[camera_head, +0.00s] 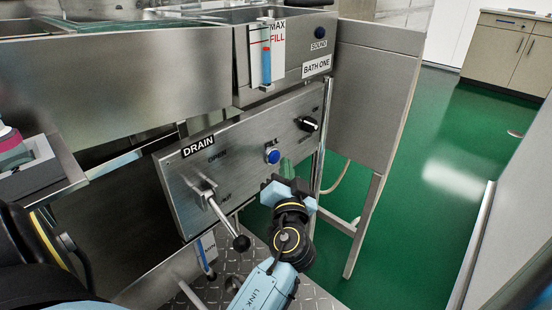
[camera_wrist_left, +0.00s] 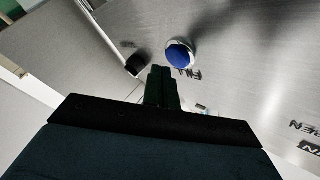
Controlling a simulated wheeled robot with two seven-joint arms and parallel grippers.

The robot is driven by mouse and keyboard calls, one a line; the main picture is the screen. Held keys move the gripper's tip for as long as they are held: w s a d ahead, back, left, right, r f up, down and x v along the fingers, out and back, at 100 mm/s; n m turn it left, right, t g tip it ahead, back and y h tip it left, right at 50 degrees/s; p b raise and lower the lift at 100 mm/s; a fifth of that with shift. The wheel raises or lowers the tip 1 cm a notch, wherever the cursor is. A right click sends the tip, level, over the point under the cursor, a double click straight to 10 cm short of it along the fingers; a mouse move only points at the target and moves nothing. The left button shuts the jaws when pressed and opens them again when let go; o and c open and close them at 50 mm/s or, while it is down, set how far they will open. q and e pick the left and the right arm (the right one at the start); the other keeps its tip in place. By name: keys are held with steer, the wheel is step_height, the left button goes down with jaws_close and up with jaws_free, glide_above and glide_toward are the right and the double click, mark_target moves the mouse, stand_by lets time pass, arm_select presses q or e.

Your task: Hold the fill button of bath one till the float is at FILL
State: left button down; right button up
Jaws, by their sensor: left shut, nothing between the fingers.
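The blue fill button (camera_head: 272,155) sits in a pale ring on the steel panel under bath one. It also shows in the left wrist view (camera_wrist_left: 180,55), with a FILL label (camera_wrist_left: 188,73) beside it. My left gripper (camera_head: 287,168) is shut and empty, to the right of the button and slightly below it in the head view. Its fingertips (camera_wrist_left: 160,70) appear close beside the button in the wrist view; contact is not visible. The gauge's blue column (camera_head: 266,66) has its top below the red line by the FILL mark (camera_head: 278,37). My right gripper is not in view.
A drain lever (camera_head: 222,218) with a black ball end projects from the panel, left of my gripper. A black knob (camera_head: 307,124) sits right of the button. The BATH ONE label (camera_head: 317,66) is above. Open green floor (camera_head: 440,150) lies at right.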

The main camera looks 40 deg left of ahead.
arm_select(q)
steer(key=d+b, duration=0.2)
steer(key=d, duration=0.3)
steer(key=shift+s, duration=0.2)
steer(key=shift+f, duration=0.1)
stand_by(0.5)
